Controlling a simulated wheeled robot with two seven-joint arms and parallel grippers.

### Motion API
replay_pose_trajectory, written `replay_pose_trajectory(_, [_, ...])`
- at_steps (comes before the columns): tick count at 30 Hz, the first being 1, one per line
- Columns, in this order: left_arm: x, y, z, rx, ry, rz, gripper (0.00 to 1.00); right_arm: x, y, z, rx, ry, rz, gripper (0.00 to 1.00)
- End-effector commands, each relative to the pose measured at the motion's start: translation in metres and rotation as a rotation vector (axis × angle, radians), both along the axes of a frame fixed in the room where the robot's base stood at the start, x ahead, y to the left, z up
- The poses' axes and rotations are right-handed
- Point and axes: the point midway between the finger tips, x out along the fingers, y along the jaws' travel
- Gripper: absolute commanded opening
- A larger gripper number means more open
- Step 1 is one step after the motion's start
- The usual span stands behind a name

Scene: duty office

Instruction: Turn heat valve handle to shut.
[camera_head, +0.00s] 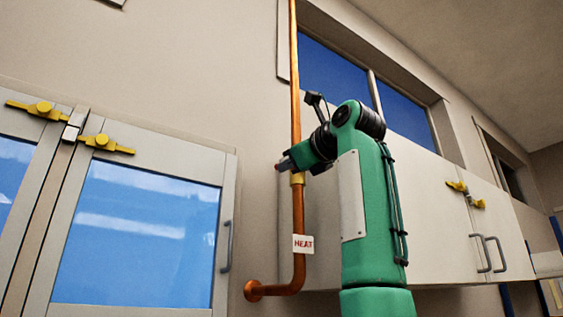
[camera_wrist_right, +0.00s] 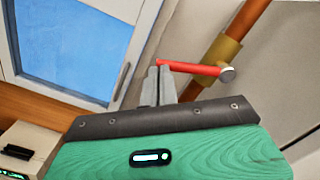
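The copper heat pipe (camera_head: 297,215) runs up the wall and carries a white HEAT tag (camera_head: 303,244). Its brass valve body (camera_head: 297,179) also shows in the right wrist view (camera_wrist_right: 223,50). There, the red valve handle (camera_wrist_right: 195,68) sticks out leftward from a silver stem, across the pipe's line. My right gripper (camera_head: 284,164) is at the pipe, just above the brass body. In the right wrist view its grey fingers (camera_wrist_right: 157,72) are close together, their tips at the handle's free end. I cannot tell whether the handle is pinched or only touched. My left gripper is out of view.
Glazed cabinet doors (camera_head: 140,240) with yellow latches stand left of the pipe. White cupboards (camera_head: 435,220) with handles and yellow latches hang on the right, behind my right arm. Blue windows (camera_head: 335,80) are above. The wall left of the valve is clear.

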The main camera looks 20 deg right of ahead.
Motion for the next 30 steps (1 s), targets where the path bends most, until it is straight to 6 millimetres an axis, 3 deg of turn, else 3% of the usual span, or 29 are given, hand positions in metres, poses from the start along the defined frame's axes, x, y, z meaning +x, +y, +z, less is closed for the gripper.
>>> replay_pose_trajectory(9, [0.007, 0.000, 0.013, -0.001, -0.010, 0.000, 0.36, 0.001, 0.004, 0.013, -0.004, 0.005, 0.004, 0.00])
replay_pose_trajectory(30, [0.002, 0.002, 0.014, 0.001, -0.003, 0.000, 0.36, 0.001, 0.005, 0.016, -0.004, 0.005, 0.004, 0.00])
